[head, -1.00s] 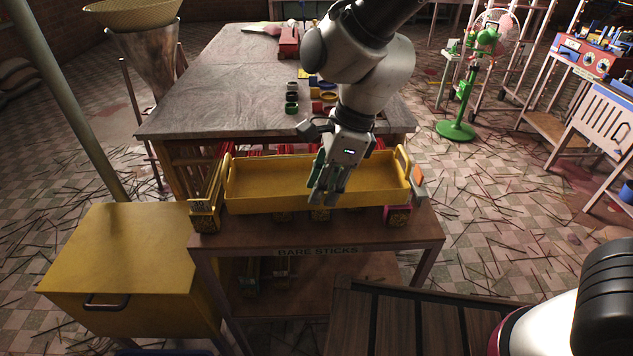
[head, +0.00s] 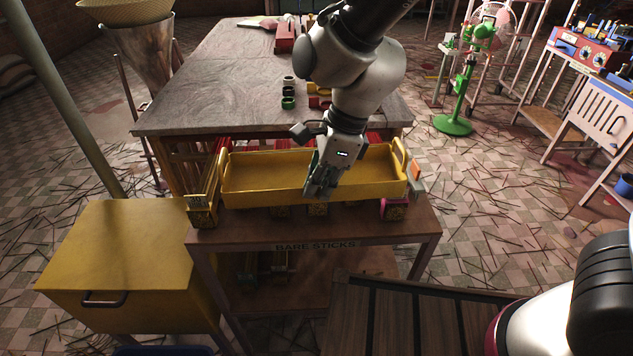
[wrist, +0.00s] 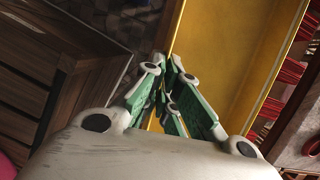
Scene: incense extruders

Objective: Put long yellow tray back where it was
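The long yellow tray (head: 265,177) is a shallow trough with a raised handle at each end. In the head view it lies lengthwise over the front bench, above several small boxes. My gripper (head: 318,190) points down at the tray's front long wall, right of its middle. In the wrist view the tray (wrist: 225,45) fills the upper right, and the green-padded fingers (wrist: 168,75) come close together at the tray's edge. They look closed on that thin wall, one on each side, though the contact is partly hidden. I cannot tell whether the tray is lifted off the boxes.
The bench (head: 330,228) is marked "BARE STICKS". A yellow cabinet (head: 120,250) stands at left and a grey-topped table (head: 220,90) behind. A pink box (head: 393,209) sits under the tray's right end. A green fan (head: 460,100) stands on the stick-strewn floor.

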